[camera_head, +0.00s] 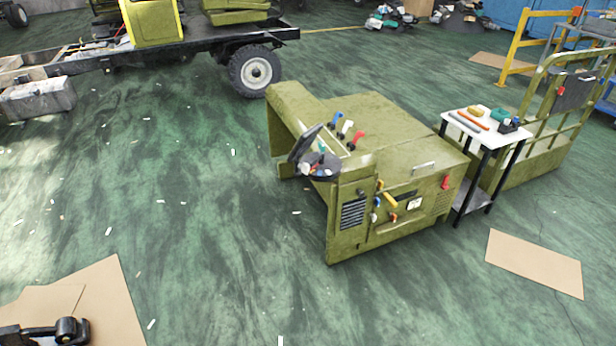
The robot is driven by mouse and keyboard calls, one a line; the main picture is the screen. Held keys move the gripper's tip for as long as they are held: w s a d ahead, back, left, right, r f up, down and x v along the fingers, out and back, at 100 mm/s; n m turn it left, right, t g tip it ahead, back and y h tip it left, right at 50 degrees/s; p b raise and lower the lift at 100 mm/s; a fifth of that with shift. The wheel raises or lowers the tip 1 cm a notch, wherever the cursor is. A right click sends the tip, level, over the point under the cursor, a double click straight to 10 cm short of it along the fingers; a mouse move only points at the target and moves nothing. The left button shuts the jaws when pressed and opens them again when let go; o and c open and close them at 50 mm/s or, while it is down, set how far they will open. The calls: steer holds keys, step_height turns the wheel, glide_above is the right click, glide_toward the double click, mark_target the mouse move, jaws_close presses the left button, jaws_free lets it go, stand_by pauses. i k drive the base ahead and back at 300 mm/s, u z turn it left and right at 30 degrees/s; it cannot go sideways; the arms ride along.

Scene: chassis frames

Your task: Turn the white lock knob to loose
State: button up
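An olive-green cab unit (400,145) with a control panel on its front face stands right of the middle. A small whitish knob (374,217) shows at the left of this panel, below a blue knob (377,202) and a yellow one (380,184). It is too small to tell its setting. A white-tipped lever (346,128) stands on top between a blue lever (337,117) and a red lever (357,139). I cannot tell for certain which white part is the lock knob. No gripper fingers can be made out, and nothing touches the panel.
A black steering wheel (318,166) juts from the unit's left side. A small table (481,128) with tools stands close on its right. Cardboard sheets lie at right (535,263) and lower left (100,290). A dark jointed part is at the lower-left corner. Green floor between is largely open.

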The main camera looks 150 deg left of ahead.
mark_target(305, 167)
steer(key=u, duration=0.2)
steer(key=k, duration=0.1)
steer(key=u, duration=3.1)
steer(key=k, duration=0.2)
steer(key=u, duration=1.55)
